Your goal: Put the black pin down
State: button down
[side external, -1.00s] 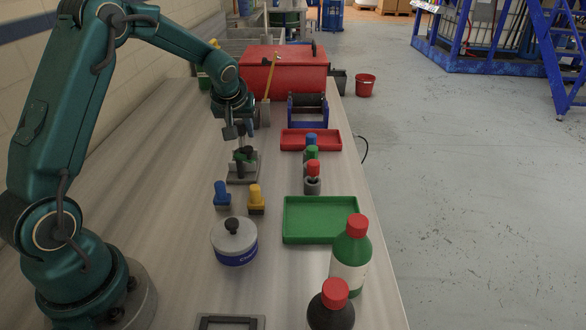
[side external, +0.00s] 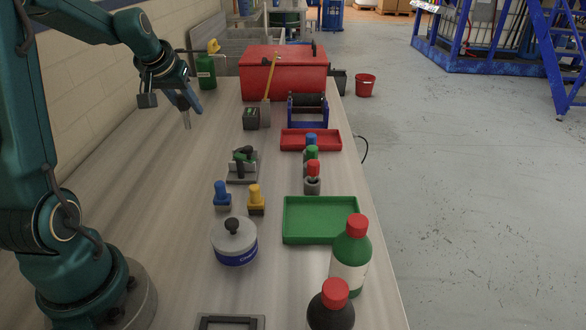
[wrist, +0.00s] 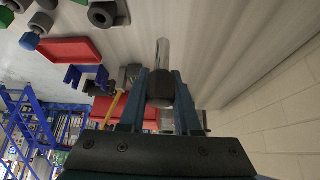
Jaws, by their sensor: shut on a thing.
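My gripper (side external: 186,101) is shut on the black pin (side external: 187,121) and holds it over the bare left part of the table. In the wrist view the pin's black head (wrist: 160,88) is between the fingers (wrist: 161,80), and its silver shaft (wrist: 163,52) points away from the gripper. In the side view the shaft points down, close to the table; I cannot tell whether its tip touches. A small grey fixture with green and black parts (side external: 242,165) stands to the right of the pin.
A red tray (side external: 311,139), a green tray (side external: 320,220) and several coloured-top pieces are to the right. The wall runs along the left; the table around the pin is clear.

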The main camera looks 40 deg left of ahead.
jog(key=w+d+f+m+h, duration=0.1)
jog(key=w+d+f+m, duration=0.1)
jog(key=d, duration=0.7)
jog(key=w+d+f+m+t+h, duration=0.1)
jog(key=w+d+f+m, duration=0.1)
jog(key=d, duration=0.8)
jog(key=w+d+f+m+h, duration=0.2)
jog(key=d+f+m, duration=0.1)
jog(key=d, duration=0.6)
jog(key=shift+w+d+m, duration=0.2)
jog(key=shift+w+m, duration=0.1)
jog(key=shift+m, duration=0.1)
jog(key=shift+w+d+f, duration=0.2)
jog(key=shift+d+f, duration=0.15)
jog(key=shift+d, duration=0.2)
jog(key=shift+f, duration=2)
jog(key=shift+f, duration=0.15)
jog(key=c, duration=0.6)
grip_release()
